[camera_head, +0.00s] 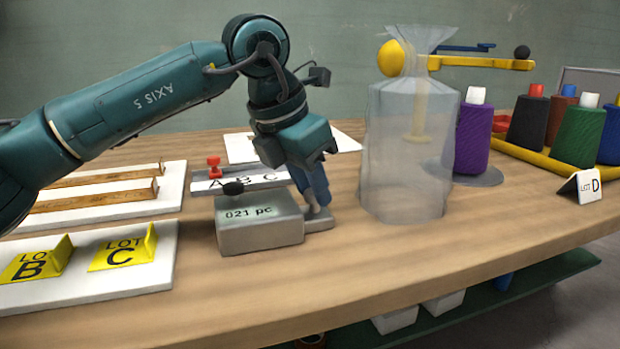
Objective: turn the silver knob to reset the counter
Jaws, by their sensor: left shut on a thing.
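The counter (260,228) is a light grey box on the wooden table. Its front display reads "021 pc", and a grey ledge (320,221) extends from its right side. My left gripper (319,208) reaches down from above with its blue fingers at this ledge, right of the box. It is shut on the silver knob, which the fingers almost wholly hide, so I cannot tell how far it is turned. A dark oval piece (233,188) shows at the counter's top left. My right gripper is not in view.
Close behind the counter is a grey tray (262,182) marked A B C with a red piece (214,167). A translucent bag (405,150) stands to the right. Yellow LOT signs (125,249) stand on a white board at left. The table's front middle is clear.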

